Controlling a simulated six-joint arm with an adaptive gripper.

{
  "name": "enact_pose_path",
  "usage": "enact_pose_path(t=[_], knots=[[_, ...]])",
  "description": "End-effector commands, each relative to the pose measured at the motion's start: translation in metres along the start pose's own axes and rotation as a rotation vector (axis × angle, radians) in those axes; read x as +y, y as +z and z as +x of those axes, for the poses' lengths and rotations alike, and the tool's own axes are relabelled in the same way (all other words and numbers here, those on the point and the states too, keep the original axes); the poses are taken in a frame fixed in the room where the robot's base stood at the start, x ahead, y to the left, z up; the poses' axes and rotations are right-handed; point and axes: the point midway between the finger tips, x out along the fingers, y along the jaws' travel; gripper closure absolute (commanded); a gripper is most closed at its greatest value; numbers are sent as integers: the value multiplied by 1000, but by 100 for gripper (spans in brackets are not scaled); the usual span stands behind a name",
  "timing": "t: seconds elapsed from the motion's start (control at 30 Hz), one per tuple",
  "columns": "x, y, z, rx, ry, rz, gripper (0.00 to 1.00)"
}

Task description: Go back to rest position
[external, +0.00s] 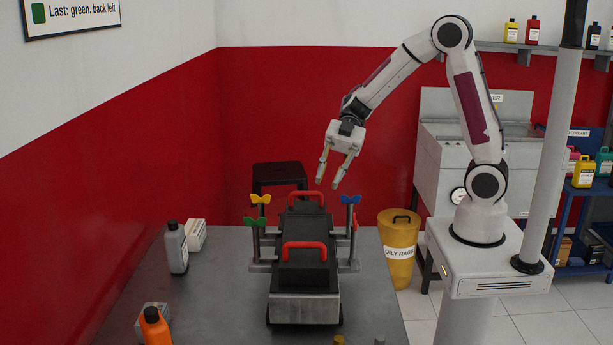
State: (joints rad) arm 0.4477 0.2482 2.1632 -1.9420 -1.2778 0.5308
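My gripper (328,184) hangs in the air above the back right part of the engine trainer (305,306). Its two fingers point down and are spread, with nothing seen between them. The trainer is a dark block on a grey base with two red handles on top. On its left posts sit a yellow wing nut (261,199) and a green wing nut (254,221). On its right side are a blue wing nut (350,199) and a red one (355,221), seen edge-on. The fingertips are apart from the trainer and the nuts.
The grey table (215,300) holds a grey bottle (177,248), a white box (195,235) and an orange bottle (155,327) at left. A black stool (279,176) stands behind. A yellow oily-rags bin (399,250) stands right. A wall sign (72,12) reads "Last: green, back left".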

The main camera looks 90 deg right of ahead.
Motion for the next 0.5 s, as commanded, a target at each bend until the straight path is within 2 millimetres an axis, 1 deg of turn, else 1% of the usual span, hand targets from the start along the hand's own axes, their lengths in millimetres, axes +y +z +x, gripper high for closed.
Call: enact_pose_path(t=[0.1,0.27,0.4,0.5], knots=[[29,-10,-1,-51,136,-40,79],[66,-22,-11,-118,321,-68,79],[92,-32,-27,-174,474,-74,79],[106,-39,-42,-214,579,-66,79]])
